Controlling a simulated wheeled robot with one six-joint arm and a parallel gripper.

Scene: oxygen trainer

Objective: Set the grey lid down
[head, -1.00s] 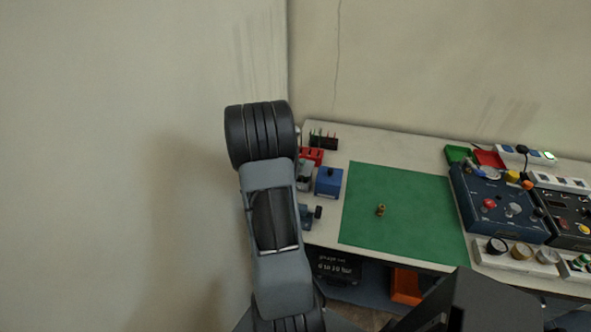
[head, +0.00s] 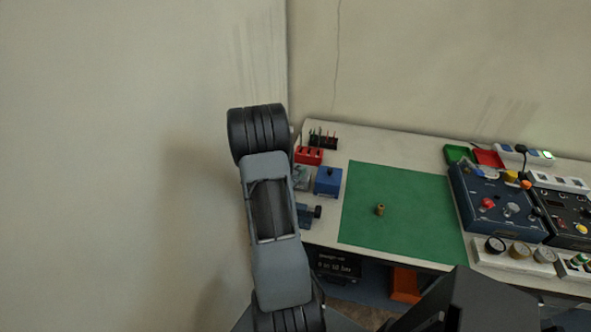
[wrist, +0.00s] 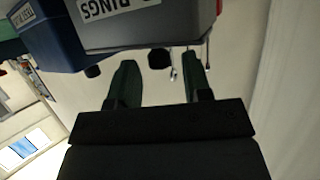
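The grey box labelled "RINGS" (wrist: 145,28) fills the top of the wrist view; a dark knob (wrist: 160,58) projects from its edge. I take this face to be the grey lid, but I cannot make out a seam between lid and box. My gripper (wrist: 160,72) has its two green fingers apart, with the knob in line with the gap and no clear contact. In the head view the grey box (head: 301,178) is partly covered by my arm, which also hides the gripper.
A blue box (head: 328,182) stands right beside the grey one. Behind are a red block (head: 309,156) and a dark rack. The green mat (head: 400,222) is mostly clear, with a small brass part (head: 380,210).

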